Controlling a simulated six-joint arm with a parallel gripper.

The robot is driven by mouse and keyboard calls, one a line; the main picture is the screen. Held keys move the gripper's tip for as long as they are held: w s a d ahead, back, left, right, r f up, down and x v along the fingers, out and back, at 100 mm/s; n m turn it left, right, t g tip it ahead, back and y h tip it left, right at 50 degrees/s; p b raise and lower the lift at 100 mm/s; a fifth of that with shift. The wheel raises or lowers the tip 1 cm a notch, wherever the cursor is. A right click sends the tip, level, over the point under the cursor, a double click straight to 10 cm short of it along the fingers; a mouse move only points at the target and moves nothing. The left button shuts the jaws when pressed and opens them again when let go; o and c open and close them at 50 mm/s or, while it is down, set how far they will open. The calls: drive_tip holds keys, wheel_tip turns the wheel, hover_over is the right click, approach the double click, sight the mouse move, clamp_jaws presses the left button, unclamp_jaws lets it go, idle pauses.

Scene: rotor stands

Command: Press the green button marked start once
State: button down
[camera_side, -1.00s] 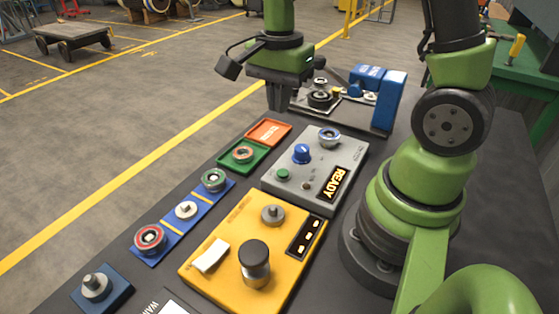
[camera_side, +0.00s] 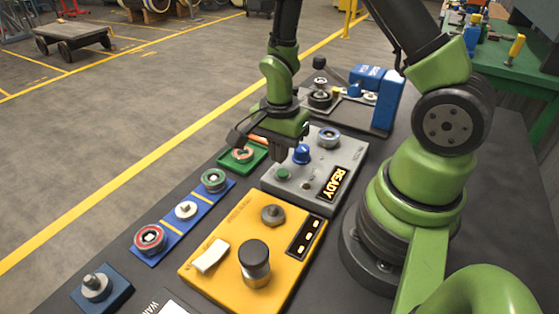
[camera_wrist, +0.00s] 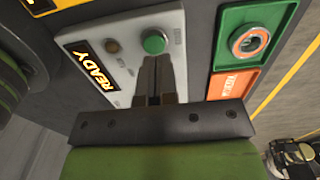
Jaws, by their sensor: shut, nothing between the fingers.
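The green button (camera_side: 283,174) sits on the grey box (camera_side: 325,201), whose lit display (camera_side: 336,184) reads READY. The button's marking is too small to read. In the wrist view the green button (camera_wrist: 154,42) shows just beyond the tips of my gripper (camera_wrist: 157,62), whose fingers are shut and empty. In the side view my gripper (camera_side: 278,152) is over the near left part of the grey box, close to the button. I cannot tell whether the fingertips touch the button.
A yellow box (camera_side: 226,277) stands in front, and a blue strip (camera_side: 163,241) holds several parts.

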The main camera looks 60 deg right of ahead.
sight(283, 174)
drive_tip(key=shift+f, duration=1.45)
